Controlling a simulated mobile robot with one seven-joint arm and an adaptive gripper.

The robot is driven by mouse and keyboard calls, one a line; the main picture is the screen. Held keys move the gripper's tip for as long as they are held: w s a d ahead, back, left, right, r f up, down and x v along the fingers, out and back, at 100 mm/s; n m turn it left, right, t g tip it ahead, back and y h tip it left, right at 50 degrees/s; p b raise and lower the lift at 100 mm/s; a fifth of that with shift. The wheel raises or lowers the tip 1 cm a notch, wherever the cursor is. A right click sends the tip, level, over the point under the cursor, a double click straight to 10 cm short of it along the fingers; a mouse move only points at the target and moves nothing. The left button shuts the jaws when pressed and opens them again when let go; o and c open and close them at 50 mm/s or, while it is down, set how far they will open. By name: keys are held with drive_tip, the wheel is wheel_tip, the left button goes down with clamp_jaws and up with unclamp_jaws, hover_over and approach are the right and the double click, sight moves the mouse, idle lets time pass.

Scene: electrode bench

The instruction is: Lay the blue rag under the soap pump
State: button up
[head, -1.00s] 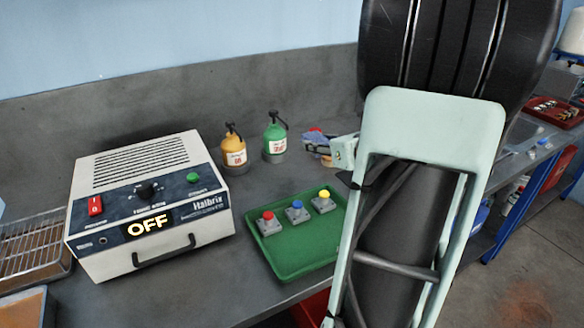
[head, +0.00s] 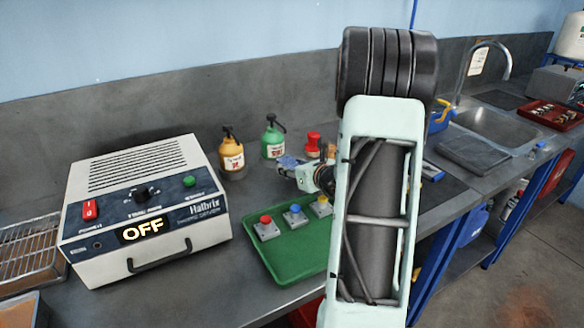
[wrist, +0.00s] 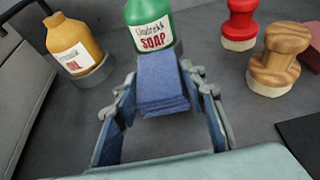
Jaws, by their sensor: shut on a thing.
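The soap pump (head: 273,140) is a green bottle with a black pump top, upright at the back of the bench. Its SOAP label (wrist: 154,36) faces me in the wrist view. The blue rag (wrist: 162,86) is a folded pad between my fingertips. My gripper (wrist: 165,95) is shut on it. In the head view my gripper (head: 285,166) is in front of the soap pump and a little to its right. The rag's far edge is close to the bottle's base in the wrist view; I cannot tell whether they touch.
A yellow oil bottle (head: 232,152) stands left of the soap pump. A green tray (head: 285,258) with coloured buttons lies in front. A white power unit (head: 140,215) is at left.

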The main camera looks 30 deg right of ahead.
drive_tip(key=shift+f+b, duration=0.4)
drive_tip(key=shift+b, duration=0.1)
drive_tip(key=shift+f+b, duration=0.25)
drive_tip(key=shift+b, duration=0.1)
drive_tip(key=shift+s+a, duration=0.1)
